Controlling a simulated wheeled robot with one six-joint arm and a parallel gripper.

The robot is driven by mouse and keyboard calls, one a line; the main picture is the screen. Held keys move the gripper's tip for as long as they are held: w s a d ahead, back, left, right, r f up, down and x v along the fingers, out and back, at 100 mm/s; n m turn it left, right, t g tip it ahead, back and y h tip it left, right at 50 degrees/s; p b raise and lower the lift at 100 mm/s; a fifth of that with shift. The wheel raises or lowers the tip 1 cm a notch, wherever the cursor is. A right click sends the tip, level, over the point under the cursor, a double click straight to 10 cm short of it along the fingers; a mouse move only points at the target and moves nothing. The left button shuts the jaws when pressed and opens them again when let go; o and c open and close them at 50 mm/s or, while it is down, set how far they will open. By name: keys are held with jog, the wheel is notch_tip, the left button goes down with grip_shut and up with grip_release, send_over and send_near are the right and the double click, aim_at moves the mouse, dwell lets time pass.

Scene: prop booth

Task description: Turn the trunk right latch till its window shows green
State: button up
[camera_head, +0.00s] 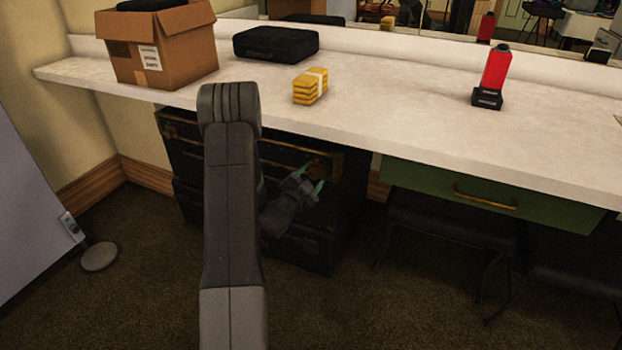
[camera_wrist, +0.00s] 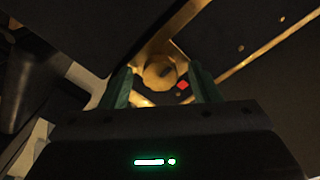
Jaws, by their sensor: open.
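The dark trunk (camera_head: 295,250) with brass trim stands under the counter in the head view, partly hidden behind my arm. In the wrist view its right latch (camera_wrist: 160,73) is a round brass knob with a dark slot. A small window (camera_wrist: 183,86) beside the knob shows red. It also shows as a tiny red spot in the head view (camera_head: 316,163). My gripper (camera_wrist: 160,86) is open, with its green fingertips on either side of the knob in the wrist view. Whether they touch it, I cannot tell. In the head view my gripper (camera_head: 312,180) is at the trunk's upper right front.
The white counter (camera_head: 400,120) overhangs the trunk. It bears a cardboard box (camera_head: 170,60), a black case (camera_head: 275,43), a yellow stack (camera_head: 308,88) and a red-topped object (camera_head: 494,75). A green drawer (camera_head: 490,190) and dark chairs (camera_head: 450,222) are to the right.

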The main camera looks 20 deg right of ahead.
jog(key=c, duration=1)
jog(key=shift+f+n+b, duration=0.1)
jog(key=shift+n+b, duration=0.2)
jog(key=shift+n, duration=0.1)
jog(key=n+b, duration=0.1)
jog(key=n, duration=0.2)
jog(key=n+b, duration=0.1)
jog(key=n, duration=0.3)
jog(key=shift+n+b, duration=0.3)
jog(key=shift+b, duration=0.05)
jog(key=n, duration=0.4)
jog(key=shift+d+n+t, duration=0.1)
jog(key=shift+n+t, duration=0.2)
jog(key=shift+t, duration=0.1)
jog(key=shift+s+n, duration=0.1)
jog(key=shift+n, duration=1.9)
